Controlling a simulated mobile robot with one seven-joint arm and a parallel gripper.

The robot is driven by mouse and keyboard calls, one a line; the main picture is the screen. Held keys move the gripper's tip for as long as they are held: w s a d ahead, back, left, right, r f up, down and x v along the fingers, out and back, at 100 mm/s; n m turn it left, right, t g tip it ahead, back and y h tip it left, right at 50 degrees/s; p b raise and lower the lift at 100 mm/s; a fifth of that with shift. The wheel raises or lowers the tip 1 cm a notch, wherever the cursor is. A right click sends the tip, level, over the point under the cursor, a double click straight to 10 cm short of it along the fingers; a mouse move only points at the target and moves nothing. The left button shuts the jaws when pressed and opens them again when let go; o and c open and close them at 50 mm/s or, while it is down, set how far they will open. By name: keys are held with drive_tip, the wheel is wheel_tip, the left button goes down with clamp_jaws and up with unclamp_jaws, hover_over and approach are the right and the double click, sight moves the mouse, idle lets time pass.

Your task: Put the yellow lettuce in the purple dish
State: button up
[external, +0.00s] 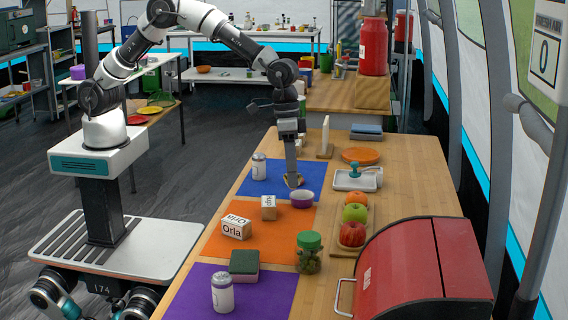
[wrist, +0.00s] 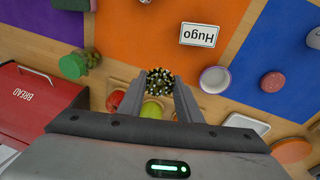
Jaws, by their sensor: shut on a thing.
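My gripper (external: 292,176) points down over the table, near the blue mat, shut on a small speckled yellow-and-dark clump, the yellow lettuce (external: 295,183). In the wrist view the lettuce (wrist: 160,80) sits between the two fingertips of my gripper (wrist: 166,88), clear of the dish. The purple dish (external: 302,200) is a small round bowl with a pale inside. In the external view it stands just right of and nearer than the lettuce. In the wrist view the dish (wrist: 214,80) is to the right of the fingers and looks empty.
A white block (external: 268,207) and another (external: 236,227) lie on the orange mat (external: 275,232). A can (external: 258,166) stands on the blue mat (external: 268,183). A fruit tray (external: 366,232), a green-lidded jar (external: 309,252) and a red bread box (external: 420,265) are to the right.

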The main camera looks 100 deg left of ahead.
drive_tip(key=a+r+p, duration=0.2)
drive_tip(key=a, duration=1)
drive_tip(key=f+b, duration=0.2)
drive_tip(key=f, duration=0.1)
drive_tip(key=f+b, duration=0.2)
drive_tip(key=f, duration=0.1)
drive_tip(key=f+b, duration=0.2)
drive_tip(key=f, duration=0.1)
drive_tip(key=shift+w+a, duration=0.1)
drive_tip(key=shift+w, duration=0.3)
drive_tip(key=shift+r, duration=0.1)
drive_tip(key=o, duration=1.1)
wheel_tip(320, 180, up, 7)
drive_tip(key=p, duration=0.4)
drive_tip(key=shift+p, duration=0.35)
